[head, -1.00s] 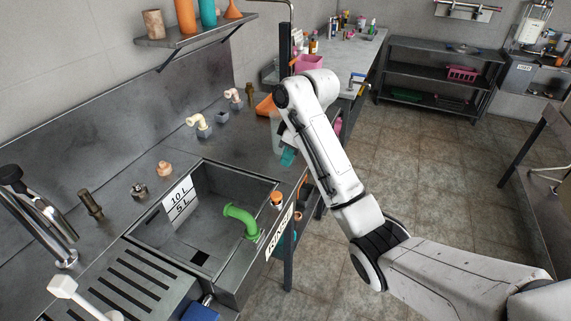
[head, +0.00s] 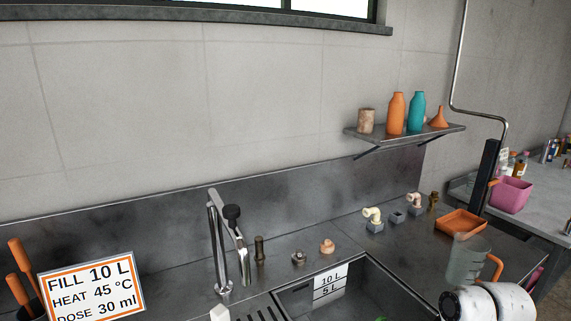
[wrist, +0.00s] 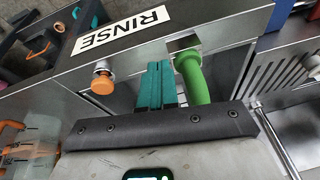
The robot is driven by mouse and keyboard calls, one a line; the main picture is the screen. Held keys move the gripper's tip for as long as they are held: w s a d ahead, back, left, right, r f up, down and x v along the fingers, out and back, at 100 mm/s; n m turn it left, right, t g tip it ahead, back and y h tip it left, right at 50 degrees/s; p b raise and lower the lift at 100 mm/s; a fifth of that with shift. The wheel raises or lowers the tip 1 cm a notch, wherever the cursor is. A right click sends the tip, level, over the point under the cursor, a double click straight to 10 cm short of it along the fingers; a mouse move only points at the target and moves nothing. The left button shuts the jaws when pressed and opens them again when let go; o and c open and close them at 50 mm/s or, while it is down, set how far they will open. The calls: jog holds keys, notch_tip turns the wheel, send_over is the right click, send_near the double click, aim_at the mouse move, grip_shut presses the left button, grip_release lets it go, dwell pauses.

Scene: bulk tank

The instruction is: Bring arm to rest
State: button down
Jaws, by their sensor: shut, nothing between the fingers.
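My gripper (wrist: 157,86) shows in the wrist view with its two teal fingers closed together and nothing between them. It is beside the green pipe (wrist: 193,76), in front of the tank side with the RINSE label (wrist: 122,31); I cannot tell if it touches anything. An orange knob (wrist: 102,83) is to its left. In the head view only a white part of my arm (head: 490,302) shows at the lower right, and the gripper is out of frame.
The tank (head: 362,276) with its level marks is at the bottom of the head view. A clear jug (head: 466,262) and an orange tray (head: 460,224) stand on the counter near my arm. A wall shelf (head: 440,131) holds bottles. A sign (head: 92,287) is at lower left.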

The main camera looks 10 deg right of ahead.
jog(key=s+a+f+m, duration=0.1)
jog(key=s+a+f, duration=0.4)
jog(key=s, duration=0.1)
jog(key=s+a+f+m+g+h, duration=0.1)
jog(key=s+f, duration=0.1)
jog(key=s, duration=0.9)
jog(key=s+a+f+m+g+h, duration=0.1)
jog(key=s+f, duration=0.2)
jog(key=s, duration=0.8)
jog(key=shift+a+f, duration=0.25)
jog(key=shift+a, duration=0.05)
